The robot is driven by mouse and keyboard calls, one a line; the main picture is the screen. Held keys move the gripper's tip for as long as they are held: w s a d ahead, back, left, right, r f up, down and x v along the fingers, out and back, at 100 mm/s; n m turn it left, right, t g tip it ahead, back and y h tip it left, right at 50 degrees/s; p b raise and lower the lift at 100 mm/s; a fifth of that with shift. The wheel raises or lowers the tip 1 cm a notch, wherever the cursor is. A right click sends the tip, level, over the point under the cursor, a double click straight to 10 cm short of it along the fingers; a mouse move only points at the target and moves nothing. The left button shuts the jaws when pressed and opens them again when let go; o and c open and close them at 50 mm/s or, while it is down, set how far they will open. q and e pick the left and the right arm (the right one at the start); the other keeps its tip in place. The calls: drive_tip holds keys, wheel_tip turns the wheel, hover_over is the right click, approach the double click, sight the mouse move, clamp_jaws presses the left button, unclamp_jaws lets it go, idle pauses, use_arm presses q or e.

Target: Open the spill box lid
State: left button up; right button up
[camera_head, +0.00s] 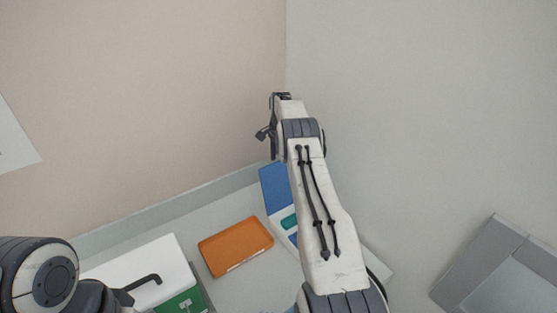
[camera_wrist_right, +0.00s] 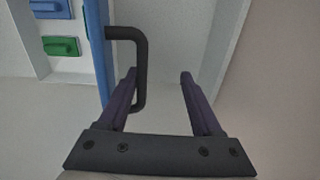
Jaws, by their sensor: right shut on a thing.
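My right gripper (camera_wrist_right: 158,78) has its two fingers on either side of a black bar handle (camera_wrist_right: 143,65), shut on it. The handle is fixed to the edge of an upright blue panel (camera_wrist_right: 97,45). In the head view my right arm reaches up the middle and partly covers a blue panel (camera_head: 273,188). I cannot tell which box is the spill box.
An orange tray (camera_head: 236,246) lies on the grey counter (camera_head: 245,290) between the green box and the blue panel. Walls meet in a corner behind. A grey framed panel (camera_head: 500,270) is at lower right. Green (camera_wrist_right: 61,46) and blue blocks show in the wrist view.

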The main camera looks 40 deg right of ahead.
drive_tip(key=shift+w+r, duration=0.2)
drive_tip(key=shift+r, duration=0.05)
wheel_tip(320, 180, up, 10)
drive_tip(key=s+b, duration=0.1)
drive_tip(key=shift+b, duration=0.4)
idle(0.4)
